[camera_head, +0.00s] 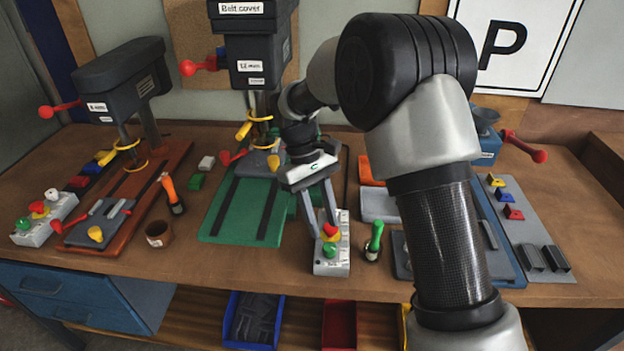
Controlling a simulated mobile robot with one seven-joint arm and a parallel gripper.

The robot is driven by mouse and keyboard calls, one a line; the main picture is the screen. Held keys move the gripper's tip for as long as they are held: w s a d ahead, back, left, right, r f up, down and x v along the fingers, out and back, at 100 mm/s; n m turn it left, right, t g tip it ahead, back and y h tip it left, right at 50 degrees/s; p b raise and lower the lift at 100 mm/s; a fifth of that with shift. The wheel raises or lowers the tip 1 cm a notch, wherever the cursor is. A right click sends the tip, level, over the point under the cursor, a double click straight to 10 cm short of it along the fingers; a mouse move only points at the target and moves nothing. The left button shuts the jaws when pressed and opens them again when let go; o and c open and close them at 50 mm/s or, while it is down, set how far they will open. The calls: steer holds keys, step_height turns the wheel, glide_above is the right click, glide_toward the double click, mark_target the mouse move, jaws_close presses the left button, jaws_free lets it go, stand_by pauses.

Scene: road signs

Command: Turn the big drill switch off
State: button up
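The big drill (254,45), with a "Belt cover" label on top, stands at the back middle behind a green base plate (228,212). A light grey switch box (331,263) with a green knob (329,250) and red and yellow parts (330,231) sits in front, right of the green plate. My gripper (327,229) points down over this box. Its two fingers are apart, with their tips around the red and yellow parts. I cannot tell whether they touch or grip them. The fingers partly hide the back of the box, and the switch's position is unclear.
A smaller drill (118,82) stands at the left with its own switch box (46,220). A green-handled tool (374,242) stands close right of the middle box. An orange-handled screwdriver (171,194) and a brown cup (159,234) are to the left. My arm hides part of the right side.

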steer(key=v, duration=1.1)
steer(key=shift+w+r+p, duration=0.15)
steer(key=shift+r+p, duration=0.15)
steer(key=shift+a, duration=0.1)
steer(key=s+d+r+m+t+y+p, duration=0.15)
steer(key=s+d+r+m+t, duration=0.25)
steer(key=s+d+r, duration=0.7)
steer(key=s+d+m+t+y, duration=0.1)
steer(key=s+d+m+t, duration=0.3)
steer(key=s, duration=0.7)
steer(key=d, duration=0.2)
steer(key=shift+s+d+f+t+p, duration=0.15)
steer(key=shift+s+d+t+p, duration=0.15)
steer(key=shift+s+d+t, duration=0.1)
